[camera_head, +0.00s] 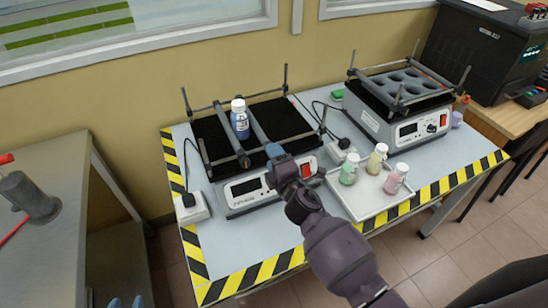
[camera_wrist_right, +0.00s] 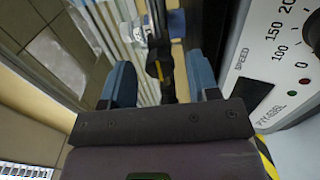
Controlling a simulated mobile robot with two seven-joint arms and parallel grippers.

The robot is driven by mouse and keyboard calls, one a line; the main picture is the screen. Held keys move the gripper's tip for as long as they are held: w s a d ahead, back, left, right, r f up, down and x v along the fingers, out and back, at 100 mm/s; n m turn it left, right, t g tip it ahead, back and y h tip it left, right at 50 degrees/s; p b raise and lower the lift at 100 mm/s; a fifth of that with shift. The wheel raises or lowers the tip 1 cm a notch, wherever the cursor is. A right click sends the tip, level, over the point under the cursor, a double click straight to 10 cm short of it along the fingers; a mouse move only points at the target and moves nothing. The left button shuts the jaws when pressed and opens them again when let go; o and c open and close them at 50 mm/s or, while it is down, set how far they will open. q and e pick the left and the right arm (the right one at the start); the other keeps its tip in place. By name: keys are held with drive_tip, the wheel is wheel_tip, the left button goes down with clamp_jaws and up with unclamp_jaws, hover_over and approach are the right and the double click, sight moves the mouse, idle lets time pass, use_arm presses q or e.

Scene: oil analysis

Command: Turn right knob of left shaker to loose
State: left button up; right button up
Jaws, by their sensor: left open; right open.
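The left shaker (camera_head: 243,204) stands on the table with a black platform and grey bars above it. A blue bottle with a white cap (camera_head: 240,122) stands between its two slanted bars. My right gripper (camera_head: 274,152) is at the near end of the right bar (camera_head: 259,128) and hides the knob there. In the right wrist view the gripper (camera_wrist_right: 160,82) is open, its blue fingers either side of a dark part with a yellow mark (camera_wrist_right: 158,70); contact cannot be told. My left gripper (camera_head: 126,302) shows only its blue fingertips, apart and empty, at the bottom left.
A second shaker (camera_head: 395,125) with a holed rack stands at the right. A white tray (camera_head: 372,205) with several small bottles is right of my right gripper. A power strip (camera_head: 191,208) lies left of the left shaker. A grey bench (camera_head: 40,255) stands far left.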

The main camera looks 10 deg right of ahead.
drive_tip(key=s+d, duration=0.2)
drive_tip(key=s, duration=0.8)
drive_tip(key=shift+s, duration=0.25)
drive_tip(key=s+d+f+m+g+h, duration=0.1)
drive_tip(key=s+d+f+m+g, duration=0.2)
drive_tip(key=s+d+f+m, duration=0.3)
drive_tip(key=s+d+f+m+g+h, duration=0.2)
drive_tip(key=s+d+f+m, duration=0.4)
drive_tip(key=s+m, duration=0.4)
drive_tip(key=d+m+g, duration=0.1)
drive_tip(key=m, duration=0.2)
drive_tip(key=shift+s+d+h, duration=0.15)
drive_tip(key=shift+d+h, duration=0.05)
drive_tip(key=shift+h, duration=0.1)
